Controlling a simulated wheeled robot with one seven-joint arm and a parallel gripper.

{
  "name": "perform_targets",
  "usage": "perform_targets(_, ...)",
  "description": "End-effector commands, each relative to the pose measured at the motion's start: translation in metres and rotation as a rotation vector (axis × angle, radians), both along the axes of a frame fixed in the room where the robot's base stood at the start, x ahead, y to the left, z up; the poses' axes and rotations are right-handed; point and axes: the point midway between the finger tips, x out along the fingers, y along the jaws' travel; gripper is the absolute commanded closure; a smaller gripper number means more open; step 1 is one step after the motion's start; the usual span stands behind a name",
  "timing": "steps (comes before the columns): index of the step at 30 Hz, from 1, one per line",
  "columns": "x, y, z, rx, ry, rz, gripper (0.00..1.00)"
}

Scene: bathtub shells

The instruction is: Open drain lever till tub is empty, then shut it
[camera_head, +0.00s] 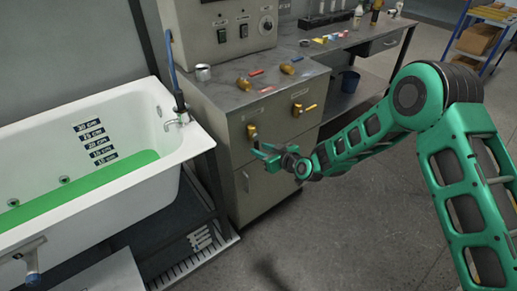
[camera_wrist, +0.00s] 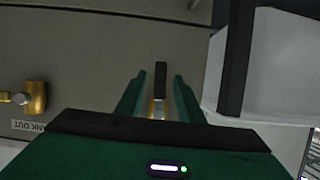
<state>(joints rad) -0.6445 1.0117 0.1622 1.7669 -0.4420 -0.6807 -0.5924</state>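The white tub (camera_head: 180,150) stands at the left in the head view, with green liquid (camera_head: 90,187) across its bottom below the depth marks. Two brass levers are on the cabinet front: a near one (camera_head: 252,132) and a farther one (camera_head: 303,108). My gripper (camera_head: 267,152) is at the cabinet front by the near lever. In the wrist view my gripper (camera_wrist: 159,82) has its green fingers apart. A dark-ended bar with brass colour at its base (camera_wrist: 160,76) stands between them, with gaps on both sides. A brass lever (camera_wrist: 36,98) shows at the left there, over a label ending "NK OUT".
The cabinet top (camera_head: 240,95) holds a metal cup (camera_head: 203,72) and small coloured parts. A blue hose (camera_head: 172,70) runs down to the tub tap (camera_head: 180,117). A dark post (camera_wrist: 237,58) and pale panels show at the wrist view's right. The floor (camera_head: 340,220) in front is clear.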

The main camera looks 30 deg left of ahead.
Motion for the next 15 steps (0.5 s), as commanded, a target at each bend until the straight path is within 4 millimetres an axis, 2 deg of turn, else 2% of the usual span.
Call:
perform_targets(3, -0.007, -0.021, 0.010, 0.000, 0.001, -0.004, 0.66)
perform_targets(9, -0.016, -0.049, 0.021, -0.001, 0.000, -0.003, 0.66)
perform_targets(15, -0.022, -0.061, 0.026, -0.001, 0.000, -0.002, 0.66)
